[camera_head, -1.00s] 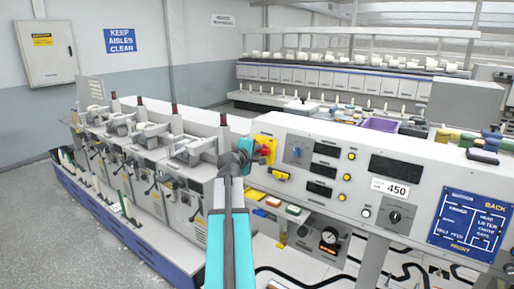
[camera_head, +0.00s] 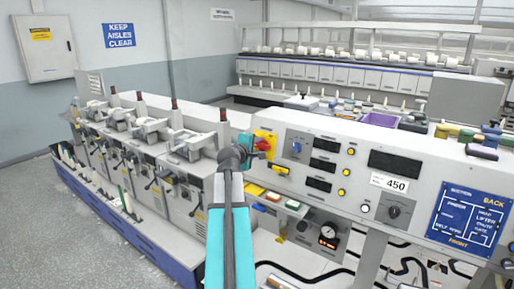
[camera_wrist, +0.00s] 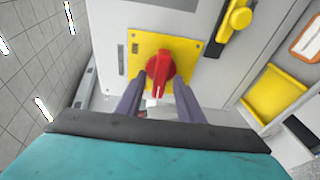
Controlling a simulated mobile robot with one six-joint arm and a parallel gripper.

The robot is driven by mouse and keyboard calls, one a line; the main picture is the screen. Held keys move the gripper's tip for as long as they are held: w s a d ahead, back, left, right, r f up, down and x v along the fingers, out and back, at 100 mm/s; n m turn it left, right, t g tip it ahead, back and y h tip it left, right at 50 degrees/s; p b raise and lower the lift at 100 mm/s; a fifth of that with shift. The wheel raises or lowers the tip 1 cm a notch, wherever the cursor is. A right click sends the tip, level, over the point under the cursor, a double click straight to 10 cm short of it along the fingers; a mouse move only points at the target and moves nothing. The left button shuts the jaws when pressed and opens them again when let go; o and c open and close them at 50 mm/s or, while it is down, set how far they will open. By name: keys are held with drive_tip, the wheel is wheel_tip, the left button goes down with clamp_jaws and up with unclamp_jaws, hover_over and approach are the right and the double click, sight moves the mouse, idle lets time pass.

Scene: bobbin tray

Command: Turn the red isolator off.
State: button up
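The red isolator (camera_wrist: 159,68) is a round red knob with a raised grip bar, on a yellow plate (camera_wrist: 190,45) on the grey panel. In the wrist view its bar runs roughly up and down the picture, with a white mark at its lower end. My gripper (camera_wrist: 160,78) is open, with one dark finger on each side of the knob; I cannot tell whether either finger touches it. In the head view the red isolator (camera_head: 262,144) shows just right of my gripper (camera_head: 248,144), whose fingertips are hard to make out there.
A yellow-handled switch (camera_wrist: 236,18) is beside the plate on the panel. A yellow bin (camera_wrist: 275,93) lies right of the knob in the wrist view. A blue switch (camera_head: 296,148), lamps and displays are farther right on the panel. Grey machine units stand at the left.

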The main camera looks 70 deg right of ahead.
drive_tip(key=shift+a, duration=0.15)
drive_tip(key=b+v, duration=0.4)
drive_tip(key=v, duration=0.9)
drive_tip(key=shift+a, duration=0.25)
